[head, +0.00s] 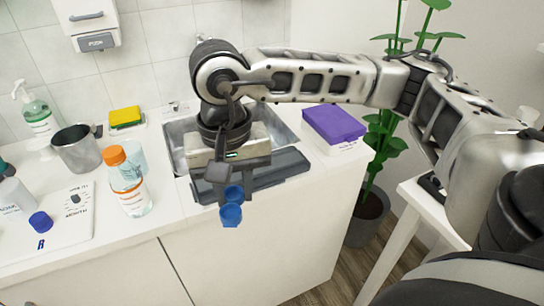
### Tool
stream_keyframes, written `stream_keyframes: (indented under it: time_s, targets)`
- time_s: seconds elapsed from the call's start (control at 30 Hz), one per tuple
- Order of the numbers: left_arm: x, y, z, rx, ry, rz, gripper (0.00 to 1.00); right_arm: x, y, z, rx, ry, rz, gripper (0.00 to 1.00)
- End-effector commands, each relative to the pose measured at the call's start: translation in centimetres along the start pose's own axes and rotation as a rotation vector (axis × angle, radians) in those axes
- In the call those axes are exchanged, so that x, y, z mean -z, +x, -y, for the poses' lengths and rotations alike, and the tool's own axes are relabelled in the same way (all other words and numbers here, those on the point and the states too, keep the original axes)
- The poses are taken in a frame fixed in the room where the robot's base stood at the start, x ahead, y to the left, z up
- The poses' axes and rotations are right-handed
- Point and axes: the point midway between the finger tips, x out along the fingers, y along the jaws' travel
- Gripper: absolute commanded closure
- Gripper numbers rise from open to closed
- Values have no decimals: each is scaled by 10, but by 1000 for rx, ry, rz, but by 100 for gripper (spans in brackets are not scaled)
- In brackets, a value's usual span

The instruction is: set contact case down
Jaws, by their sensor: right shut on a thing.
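The contact case (231,214), with two round blue parts, hangs at the fingers of my right gripper (228,183). The gripper points down and is shut on the case, hiding part of it. In the picture the case appears in front of the counter's front edge, below the sink. It is held up, clear of the counter top. My left gripper is out of view.
A white mat (75,235) at left bears a blue cap (40,222) and a dial. An orange-capped bottle (127,183), metal cup (77,150), soap bottle (40,117) and yellow sponge (125,116) stand left of the sink (178,135). A purple-topped box (334,124) stands right.

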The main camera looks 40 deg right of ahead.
Motion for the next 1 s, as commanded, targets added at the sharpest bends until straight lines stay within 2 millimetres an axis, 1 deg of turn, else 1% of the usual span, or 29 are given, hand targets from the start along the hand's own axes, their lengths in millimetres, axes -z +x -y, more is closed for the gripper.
stream_keyframes:
  time_s: [0.03,0.07,0.1,0.27,0.3,0.37,0.4,0.57,0.7,0.77,0.8,0.87,0.9,0.93,1.0]
  targets:
    - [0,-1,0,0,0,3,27,4,-3,4,2,144,1,92]
    - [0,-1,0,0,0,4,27,7,-4,6,3,242,1,92]
    - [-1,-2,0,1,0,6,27,10,-6,8,2,377,1,92]
    - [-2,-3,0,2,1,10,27,23,-14,17,1,917,1,92]
    - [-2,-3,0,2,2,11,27,26,-16,19,2,1051,2,92]
    - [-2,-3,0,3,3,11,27,31,-19,23,2,1251,1,92]
    - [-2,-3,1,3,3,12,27,34,-21,25,1,1386,0,92]
    - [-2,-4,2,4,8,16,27,44,-28,35,0,1919,0,92]
    - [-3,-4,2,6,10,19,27,52,-34,43,0,2387,-2,92]
    - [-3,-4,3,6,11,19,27,56,-36,46,-1,2586,-2,92]
    - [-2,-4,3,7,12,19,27,58,-38,48,-1,2720,-4,92]
    - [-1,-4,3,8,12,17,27,61,-40,52,-1,2919,-3,92]
    - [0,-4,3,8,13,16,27,63,-41,54,-3,3053,-4,92]
    - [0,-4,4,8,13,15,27,64,-42,55,3,-3131,6,92]
    - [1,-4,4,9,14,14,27,67,-44,59,3,-2902,6,92]
